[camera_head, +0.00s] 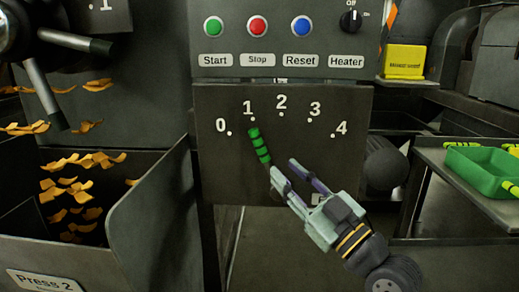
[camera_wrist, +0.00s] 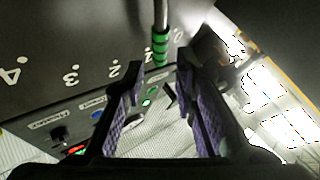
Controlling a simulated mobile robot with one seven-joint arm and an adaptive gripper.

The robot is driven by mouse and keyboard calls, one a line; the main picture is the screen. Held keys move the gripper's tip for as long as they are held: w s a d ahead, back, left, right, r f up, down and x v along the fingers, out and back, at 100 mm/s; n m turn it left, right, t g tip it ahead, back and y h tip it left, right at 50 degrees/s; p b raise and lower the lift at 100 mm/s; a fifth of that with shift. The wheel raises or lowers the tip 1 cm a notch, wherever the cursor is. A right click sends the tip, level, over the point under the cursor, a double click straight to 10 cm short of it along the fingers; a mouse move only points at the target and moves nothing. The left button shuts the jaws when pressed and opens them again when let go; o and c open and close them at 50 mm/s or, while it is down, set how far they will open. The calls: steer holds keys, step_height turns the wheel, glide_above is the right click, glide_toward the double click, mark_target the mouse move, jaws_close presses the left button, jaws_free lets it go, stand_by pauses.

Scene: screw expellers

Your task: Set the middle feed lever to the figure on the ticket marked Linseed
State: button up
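A feed lever with a green handle ringed in black (camera_head: 260,146) stands in front of a dark scale plate (camera_head: 220,165) marked 0 to 4. Its upper end points close to the 1 dot; its lower part is hidden behind my gripper. My gripper (camera_head: 284,167) is open, just below and right of the handle. In the wrist view the lever handle (camera_wrist: 160,47) shows in line with the gap between my two fingers (camera_wrist: 160,78), apart from both. No ticket reading Linseed can be made out.
Above the plate is a panel with Start, Stop and Reset buttons (camera_head: 258,26) and a Heater knob (camera_head: 351,20). A bin labelled Press 2 (camera_head: 45,282) stands left, with orange flakes falling. A green tray (camera_head: 480,170) sits right. A yellow sign (camera_head: 405,60) has unreadable text.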

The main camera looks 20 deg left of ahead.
mark_target(264, 150)
steer(key=p+x, duration=0.3)
steer(key=x, duration=0.7)
steer(key=shift+c, duration=0.5)
jaws_close()
